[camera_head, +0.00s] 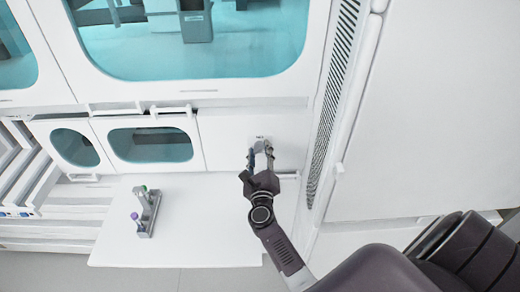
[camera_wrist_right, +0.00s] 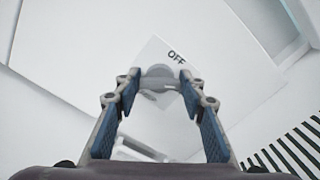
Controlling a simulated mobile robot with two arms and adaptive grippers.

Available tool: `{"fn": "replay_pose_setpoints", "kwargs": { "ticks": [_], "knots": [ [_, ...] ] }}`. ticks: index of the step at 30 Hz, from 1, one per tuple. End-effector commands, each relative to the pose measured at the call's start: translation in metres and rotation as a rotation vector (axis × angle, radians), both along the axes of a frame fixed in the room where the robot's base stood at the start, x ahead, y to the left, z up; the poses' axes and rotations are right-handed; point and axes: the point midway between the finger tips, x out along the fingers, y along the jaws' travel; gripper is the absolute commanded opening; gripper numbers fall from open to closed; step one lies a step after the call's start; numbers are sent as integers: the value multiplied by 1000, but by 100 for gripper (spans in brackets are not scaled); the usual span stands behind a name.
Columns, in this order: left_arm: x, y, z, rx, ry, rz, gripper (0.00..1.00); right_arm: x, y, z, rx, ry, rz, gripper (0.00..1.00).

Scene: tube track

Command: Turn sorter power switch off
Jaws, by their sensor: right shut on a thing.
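The sorter power switch (camera_wrist_right: 158,76) is a grey knob on a pale plate on the machine's white front panel. The word OFF shows on the plate just above the knob in the right wrist view. My right gripper (camera_head: 261,148) is at this switch, with its fingertips on either side of the knob and shut on it. The same gripper (camera_wrist_right: 156,84) shows its two blue-padded fingers in the right wrist view. In the head view the gripper hides most of the switch. My left gripper is not in view.
A white shelf (camera_head: 200,235) juts out below the switch. A grey rack (camera_head: 148,213) with a purple-topped and a green-topped tube stands on it. Windowed doors (camera_head: 150,146) are left of the switch. A striped vent (camera_head: 335,95) runs to its right.

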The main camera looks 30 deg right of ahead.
Motion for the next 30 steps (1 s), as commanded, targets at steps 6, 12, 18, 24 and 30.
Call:
{"fn": "replay_pose_setpoints", "kwargs": {
  "ticks": [6, 12, 18, 24, 30],
  "knots": [
    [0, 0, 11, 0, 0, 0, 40, 0, 1, 0, -173, 110, 0, 13],
    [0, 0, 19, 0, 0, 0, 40, 1, 2, 0, -336, 208, 1, 13],
    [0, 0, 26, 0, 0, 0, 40, 1, 2, -1, -493, 305, 1, 13],
    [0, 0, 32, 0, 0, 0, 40, 1, 2, -2, -632, 390, 1, 13],
    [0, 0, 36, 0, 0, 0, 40, 1, 2, -4, -735, 453, 3, 13]
  ]
}}
